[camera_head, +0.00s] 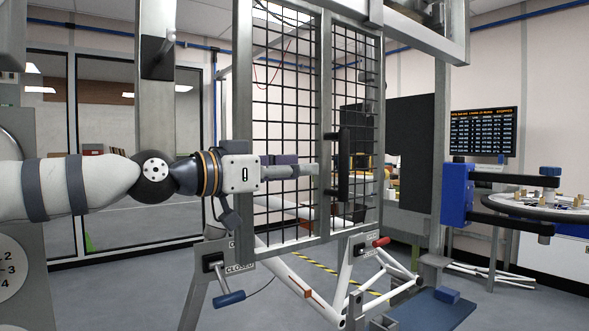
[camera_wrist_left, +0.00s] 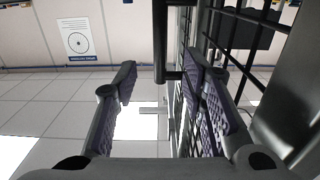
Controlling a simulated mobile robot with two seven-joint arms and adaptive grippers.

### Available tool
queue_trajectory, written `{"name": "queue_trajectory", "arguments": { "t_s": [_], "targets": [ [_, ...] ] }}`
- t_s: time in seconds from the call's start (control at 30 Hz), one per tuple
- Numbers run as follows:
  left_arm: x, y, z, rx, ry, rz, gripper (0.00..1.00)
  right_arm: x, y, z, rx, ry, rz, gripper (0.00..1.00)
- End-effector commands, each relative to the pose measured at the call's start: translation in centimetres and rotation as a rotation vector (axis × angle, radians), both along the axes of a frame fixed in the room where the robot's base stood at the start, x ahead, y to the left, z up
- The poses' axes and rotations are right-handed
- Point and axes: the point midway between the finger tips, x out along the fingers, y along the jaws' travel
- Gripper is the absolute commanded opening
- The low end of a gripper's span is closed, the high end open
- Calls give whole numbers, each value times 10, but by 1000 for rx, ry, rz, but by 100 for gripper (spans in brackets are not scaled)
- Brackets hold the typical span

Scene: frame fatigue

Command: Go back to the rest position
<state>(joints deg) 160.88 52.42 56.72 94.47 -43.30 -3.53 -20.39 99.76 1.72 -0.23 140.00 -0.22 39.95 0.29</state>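My left gripper (camera_head: 312,171) reaches in from the left in the head view, in front of the black mesh door (camera_head: 285,105) of a metal-framed cage. Its fingers are spread apart with nothing between the pads in the left wrist view (camera_wrist_left: 160,88). A black upright door handle (camera_head: 343,165) stands just to the right of the fingertips in the head view. In the left wrist view a dark upright bar (camera_wrist_left: 160,40) shows beyond the fingers, apart from them. My right gripper is in neither view.
A white bicycle frame (camera_head: 345,290) sits low behind the cage front. Levers with a blue grip (camera_head: 230,298) and a red grip (camera_head: 381,241) stick out below the door. A blue bracket (camera_head: 457,194) with dark arms juts out at right. The floor at left is open.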

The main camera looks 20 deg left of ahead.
Motion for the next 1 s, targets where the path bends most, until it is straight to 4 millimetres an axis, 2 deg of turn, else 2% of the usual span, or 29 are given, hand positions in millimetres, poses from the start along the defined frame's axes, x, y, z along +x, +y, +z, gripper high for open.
{"name": "queue_trajectory", "arguments": {
  "t_s": [0.37,0.47,0.5,0.57,0.67,0.7,0.77,0.8,0.87,0.9,0.97,1.0],
  "targets": [
    [-1,0,0,1,1,-1,38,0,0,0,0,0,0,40],
    [0,-7,-12,2,25,-10,38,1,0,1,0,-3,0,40],
    [0,-15,-25,2,55,-20,38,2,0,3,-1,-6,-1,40],
    [0,-32,-57,3,126,-41,38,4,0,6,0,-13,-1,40],
    [-11,-66,-134,2,299,-78,38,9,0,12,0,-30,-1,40],
    [-21,-79,-169,1,379,-89,38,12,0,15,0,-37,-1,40],
    [-40,-95,-222,1,503,-96,38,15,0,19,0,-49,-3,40],
    [-57,-103,-257,3,589,-97,38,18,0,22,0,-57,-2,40],
    [-87,-113,-308,9,722,-90,38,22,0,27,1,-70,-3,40],
    [-111,-116,-340,15,808,-81,38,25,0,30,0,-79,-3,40],
    [-150,-118,-386,31,937,-57,38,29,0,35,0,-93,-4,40],
    [-179,-115,-413,46,1023,-34,38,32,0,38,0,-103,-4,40]
  ]
}}
